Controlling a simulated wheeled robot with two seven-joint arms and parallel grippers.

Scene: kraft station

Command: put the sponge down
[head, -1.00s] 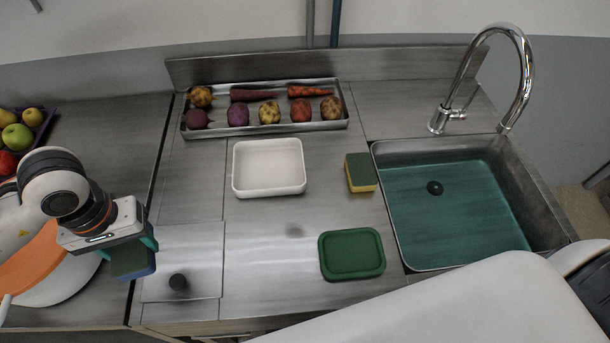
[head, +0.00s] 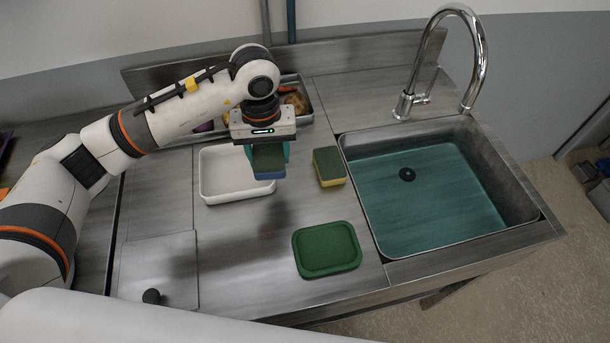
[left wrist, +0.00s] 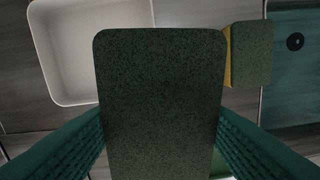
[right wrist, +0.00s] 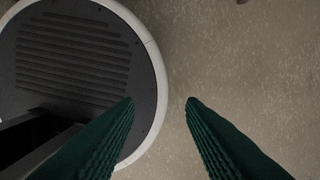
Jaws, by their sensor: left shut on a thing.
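My left gripper (head: 267,155) is shut on a sponge (head: 268,163) with a dark green top and a blue lower part. It holds the sponge above the counter, in front of the right edge of the white tray. In the left wrist view the held sponge (left wrist: 160,100) fills the middle between the two teal fingers. A second sponge (head: 329,167), green over yellow, lies on the counter just right of it, and also shows in the left wrist view (left wrist: 251,54). My right gripper (right wrist: 160,102) is open and empty over the floor.
The white tray (head: 206,188) stands left of the held sponge. A green lidded box (head: 327,250) lies nearer the front. The sink (head: 480,235) with teal water and a tall tap is at right. A metal tray (head: 306,122) of vegetables is behind my arm. Counter between is clear.

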